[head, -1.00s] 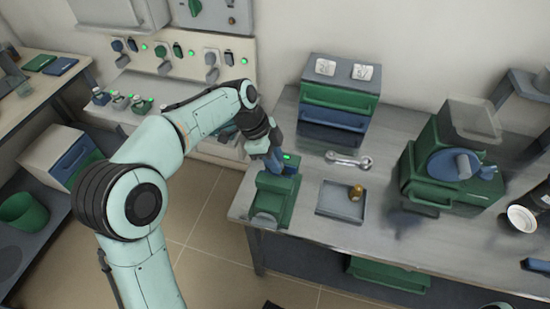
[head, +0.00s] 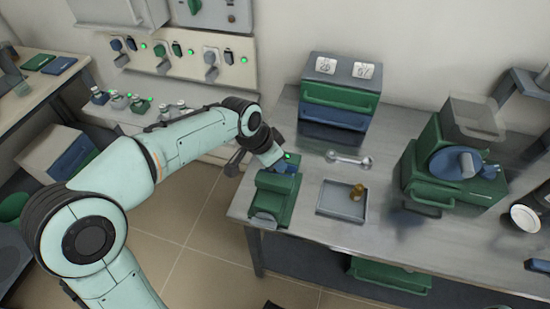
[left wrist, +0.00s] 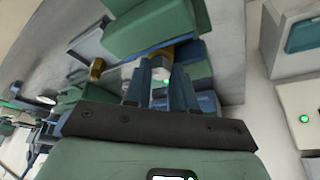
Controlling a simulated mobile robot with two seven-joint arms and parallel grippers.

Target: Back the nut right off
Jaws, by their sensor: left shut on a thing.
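A green bench fixture (head: 270,203) stands at the table's left front edge, with a small green light at its back. My left gripper (head: 281,163) reaches down to the blue part at its back end. In the left wrist view the two blue fingers (left wrist: 166,75) are shut around a small pale round piece (left wrist: 163,73) with a brass-coloured part just beyond it. I cannot tell whether this is the nut, and the fingers hide its sides. A brass fitting (head: 357,191) sits in a grey tray (head: 331,211) right of the fixture. My right gripper is not in view.
A spanner (head: 348,159) lies behind the tray. A drawer unit (head: 337,95) stands at the back. A green machine with a blue disc (head: 450,163) stands to the right.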

